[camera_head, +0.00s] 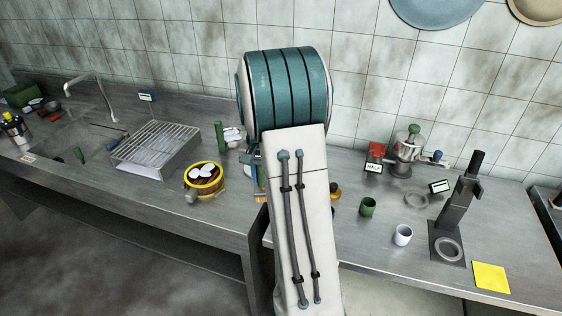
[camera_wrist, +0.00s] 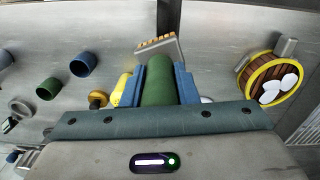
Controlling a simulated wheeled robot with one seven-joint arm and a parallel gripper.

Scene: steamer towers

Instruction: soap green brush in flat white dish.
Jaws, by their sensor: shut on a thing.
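My gripper (camera_wrist: 159,78) is shut on the thick green handle of the green brush (camera_wrist: 158,92) in the wrist view. The brush's pale head with orange bristles (camera_wrist: 156,41) points away from me, toward the counter's front edge. In the head view the bristles (camera_head: 261,197) show just left of my arm, which hides most of the gripper and brush. A small pale piece (camera_head: 233,134) beside an upright green cylinder, left of my arm, may be the flat white dish, but I cannot tell. I cannot make out any soap in the dish.
A yellow-rimmed wooden tub (camera_head: 205,180) holding white rounded pieces stands left of my arm, near a wire rack (camera_head: 155,150). On the right are a green cup (camera_head: 367,207), a pale cup (camera_head: 402,235), a dark stand (camera_head: 455,215) and a yellow square (camera_head: 491,276).

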